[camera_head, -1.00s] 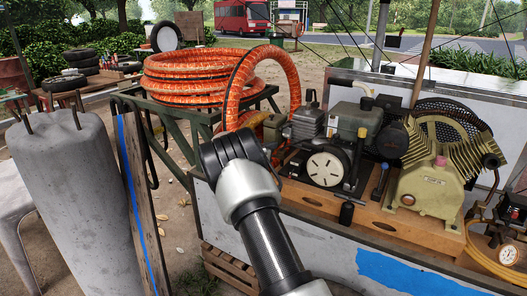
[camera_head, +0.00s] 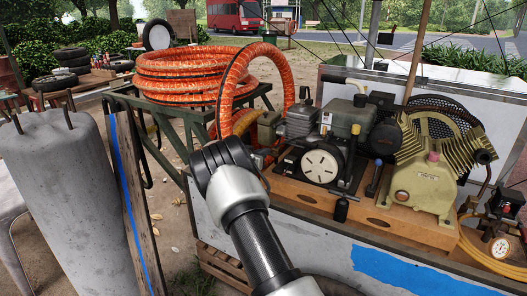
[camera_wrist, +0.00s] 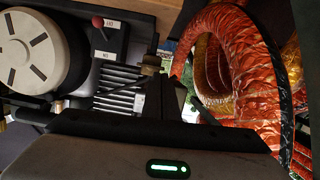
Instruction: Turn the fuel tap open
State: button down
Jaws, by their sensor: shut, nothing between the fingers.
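The engine (camera_head: 322,165) with its round white starter cover sits on the wooden base of the cart. In the wrist view the white cover (camera_wrist: 40,50) is at the left, beside dark cooling fins. A small lever with a dark red knob (camera_wrist: 98,22) stands by a white label above the fins. A brass-coloured fitting (camera_wrist: 151,64) is right of the fins. I cannot tell for sure which part is the fuel tap. My gripper (camera_wrist: 168,85) is shut and empty, its dark fingers close to the brass fitting; contact is unclear. In the head view my wrist hides the fingers.
An orange hose coil (camera_head: 190,75) lies on a green metal stand, and its loop hangs close to the right of my gripper in the wrist view. The tan compressor (camera_head: 428,180) stands right of the engine. A concrete block (camera_head: 62,200) is at the left.

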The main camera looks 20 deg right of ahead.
jog(key=shift+w+a+f+n+p, duration=0.1)
jog(key=shift+n+p, duration=0.6)
jog(key=shift+p, duration=0.75)
jog(key=shift+w+f+n+g+h+p, duration=0.1)
jog(key=shift+n+g+h+p, duration=0.25)
jog(key=shift+p, duration=0.2)
notch_tip(320, 180, down, 4)
jog(key=n+h+b, duration=0.1)
jog(key=n, duration=0.2)
jog(key=n+g+h+b, duration=0.1)
jog(key=n+b, duration=0.1)
jog(key=n, duration=0.1)
jog(key=n+h+b, duration=0.1)
jog(key=n+b, duration=0.1)
jog(key=n, duration=0.2)
jog(key=shift+w+a+r+g, duration=0.1)
jog(key=shift+a+r+g, duration=0.05)
jog(key=shift+r+g, duration=0.1)
jog(key=shift+f+b, duration=0.2)
jog(key=shift+b, duration=0.2)
